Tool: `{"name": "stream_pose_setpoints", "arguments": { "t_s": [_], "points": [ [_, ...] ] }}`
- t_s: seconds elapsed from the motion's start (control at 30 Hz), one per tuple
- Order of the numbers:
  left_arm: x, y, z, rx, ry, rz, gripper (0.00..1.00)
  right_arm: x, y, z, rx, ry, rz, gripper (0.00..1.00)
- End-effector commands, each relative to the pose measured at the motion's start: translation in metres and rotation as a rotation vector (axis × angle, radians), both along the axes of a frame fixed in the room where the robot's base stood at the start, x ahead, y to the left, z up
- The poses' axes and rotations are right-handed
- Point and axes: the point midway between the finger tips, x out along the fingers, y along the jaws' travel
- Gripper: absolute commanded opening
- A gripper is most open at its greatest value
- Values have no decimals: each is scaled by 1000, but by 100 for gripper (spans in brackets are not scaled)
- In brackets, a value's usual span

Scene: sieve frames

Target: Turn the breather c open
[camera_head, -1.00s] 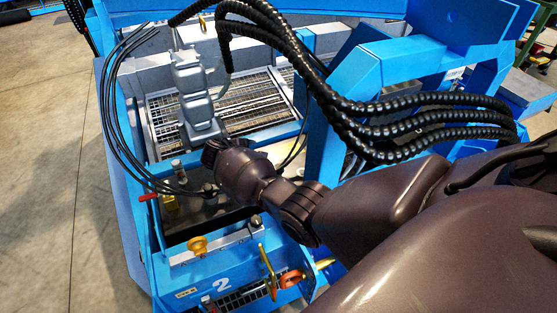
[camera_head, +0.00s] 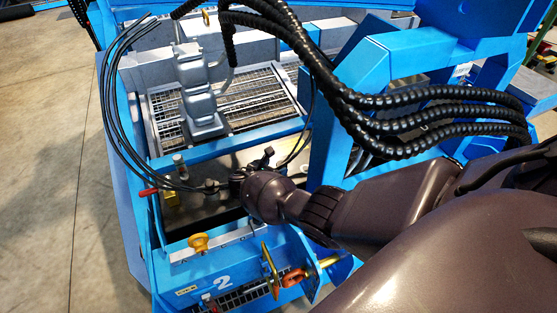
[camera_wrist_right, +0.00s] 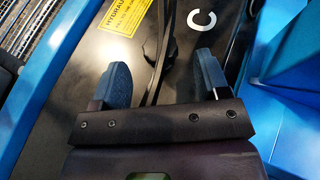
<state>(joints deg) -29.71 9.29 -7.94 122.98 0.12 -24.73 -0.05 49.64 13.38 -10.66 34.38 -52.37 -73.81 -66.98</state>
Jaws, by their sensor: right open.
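In the right wrist view, a white letter C (camera_wrist_right: 202,18) is printed on a black panel (camera_wrist_right: 232,50). A slim black part (camera_wrist_right: 157,50), like a lever or cable, stands beside the letter, between my fingers in the picture. I cannot tell whether it is breather c or whether it touches a finger. My right gripper (camera_wrist_right: 162,72) is open, its two blue-grey fingers spread wide over the panel. In the head view my right gripper (camera_head: 250,178) is over the dark bay behind the front panel, mostly hidden by its own wrist. My left gripper is not in view.
A yellow knob (camera_head: 199,242) sits on the front strip, left of the wrist. A red handle (camera_head: 148,192) sticks out at the left edge. Thick black hoses (camera_head: 400,100) arch over the blue frame (camera_head: 380,75). A yellow label (camera_wrist_right: 126,15) lies on the panel.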

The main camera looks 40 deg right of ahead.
Motion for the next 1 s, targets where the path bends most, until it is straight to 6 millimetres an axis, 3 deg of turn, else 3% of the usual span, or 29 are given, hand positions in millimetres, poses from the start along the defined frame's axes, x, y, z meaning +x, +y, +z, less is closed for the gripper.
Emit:
{"name": "stream_pose_setpoints", "arguments": {
  "t_s": [0.03,0.3,0.7,1.0],
  "points": [
    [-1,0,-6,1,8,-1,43,0,-8,-10,-1,7,0,69],
    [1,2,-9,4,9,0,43,9,-35,-18,1,2,-1,69],
    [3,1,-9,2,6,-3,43,12,-40,-16,2,-3,0,69],
    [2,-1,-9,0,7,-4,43,11,-39,-16,2,-3,0,24]
  ]
}}
